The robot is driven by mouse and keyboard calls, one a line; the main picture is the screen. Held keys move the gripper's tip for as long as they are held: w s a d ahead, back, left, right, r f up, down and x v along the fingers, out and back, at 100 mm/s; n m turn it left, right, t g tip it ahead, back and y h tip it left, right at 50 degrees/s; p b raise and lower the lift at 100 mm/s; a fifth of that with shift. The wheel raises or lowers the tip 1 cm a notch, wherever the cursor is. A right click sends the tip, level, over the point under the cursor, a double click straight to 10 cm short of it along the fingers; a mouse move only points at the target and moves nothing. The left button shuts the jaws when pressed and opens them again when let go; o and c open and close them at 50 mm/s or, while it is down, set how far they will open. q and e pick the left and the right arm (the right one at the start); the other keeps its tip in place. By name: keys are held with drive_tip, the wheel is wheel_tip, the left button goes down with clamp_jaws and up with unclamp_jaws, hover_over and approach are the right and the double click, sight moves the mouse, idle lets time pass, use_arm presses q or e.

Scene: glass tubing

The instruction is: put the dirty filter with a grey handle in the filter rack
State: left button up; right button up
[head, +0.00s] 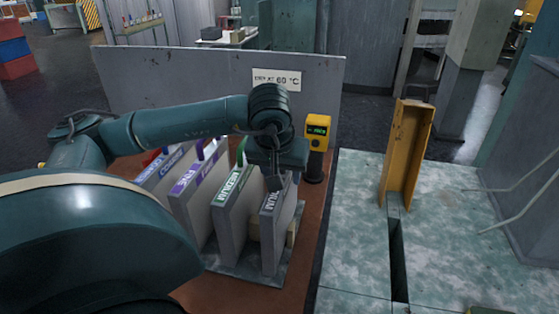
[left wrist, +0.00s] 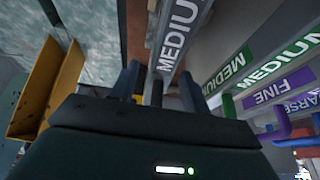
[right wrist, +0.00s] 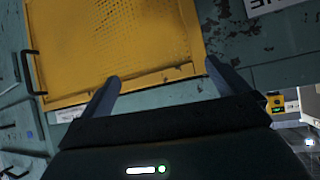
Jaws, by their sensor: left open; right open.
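A filter with a grey label (head: 271,235) stands upright at the right end of the row of filters on the left bench. In the left wrist view its label (left wrist: 174,50) reads MEDIUM. My left gripper (head: 275,181) is above its top edge. The left wrist view shows the jaws (left wrist: 160,85) open, with a dark grey piece, apparently the handle, between them. I cannot tell whether they touch it. My right gripper (right wrist: 163,80) is open and empty in the right wrist view, facing a yellow panel (right wrist: 115,40). Whether the grey-label filter is dirty cannot be seen.
Green (head: 229,215), purple (head: 190,200) and blue-label filters stand left of it on a grey base (head: 235,265). A sign board (head: 200,85) stands behind. A yellow display post (head: 317,135) is near. A yellow channel (head: 405,150) stands on the pale bench (head: 355,240), which is mostly clear.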

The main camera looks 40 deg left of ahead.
use_arm(q)
drive_tip(key=v, duration=1.2)
drive_tip(key=shift+b, duration=0.4)
drive_tip(key=shift+s, duration=0.1)
